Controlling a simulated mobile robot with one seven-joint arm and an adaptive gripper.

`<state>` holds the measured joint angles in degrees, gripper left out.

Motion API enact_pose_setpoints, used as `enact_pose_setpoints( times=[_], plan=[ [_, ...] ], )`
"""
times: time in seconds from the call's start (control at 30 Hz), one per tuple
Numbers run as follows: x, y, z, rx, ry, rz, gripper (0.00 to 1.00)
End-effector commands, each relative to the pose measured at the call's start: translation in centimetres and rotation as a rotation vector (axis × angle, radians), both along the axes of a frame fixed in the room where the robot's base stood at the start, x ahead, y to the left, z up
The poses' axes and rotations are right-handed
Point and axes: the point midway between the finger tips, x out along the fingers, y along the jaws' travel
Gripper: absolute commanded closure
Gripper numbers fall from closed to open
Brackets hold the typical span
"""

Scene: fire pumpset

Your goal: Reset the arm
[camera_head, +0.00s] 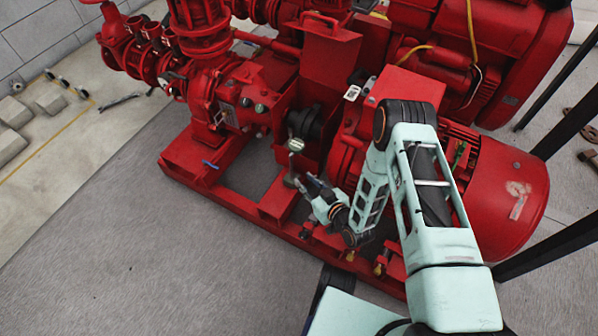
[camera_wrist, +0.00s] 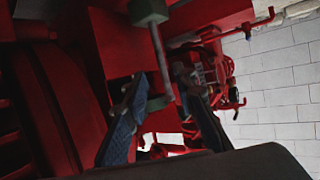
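My teal arm (camera_head: 445,245) reaches over the red pump set (camera_head: 240,130) and bends back down to the left. My gripper (camera_head: 303,183) is low, in front of the pump coupling. In the wrist view, the two fingers of my gripper (camera_wrist: 158,82) stand apart. A thin grey rod (camera_wrist: 161,60) with a green block (camera_wrist: 148,12) on its end shows between and beyond the fingertips.
The large red motor (camera_head: 490,190) lies right of my arm, and a red frame rail (camera_head: 230,203) runs below my gripper. Dark posts (camera_head: 565,125) stand at the right. Grey floor (camera_head: 130,250) is clear at the front left. A white block wall (camera_wrist: 280,90) shows in the wrist view.

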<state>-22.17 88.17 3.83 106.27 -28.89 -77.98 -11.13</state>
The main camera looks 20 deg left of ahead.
Motion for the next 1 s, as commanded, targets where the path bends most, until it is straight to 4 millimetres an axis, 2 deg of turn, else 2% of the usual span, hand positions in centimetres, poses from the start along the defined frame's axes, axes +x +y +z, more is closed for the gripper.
enact_pose_setpoints(
  times=[0.2, 0.77, 0.87, 1.0],
  plan=[
    [-0.7, -1.1, 0.6, 0.000, 0.000, -0.001, 0.75],
    [-0.6, -1.0, 0.7, 0.001, -0.001, -0.001, 0.75],
    [0.5, -0.5, 1.8, 0.000, -0.005, -0.005, 0.75],
    [3.6, 0.7, 5.2, 0.000, -0.010, -0.027, 0.75]
  ],
)
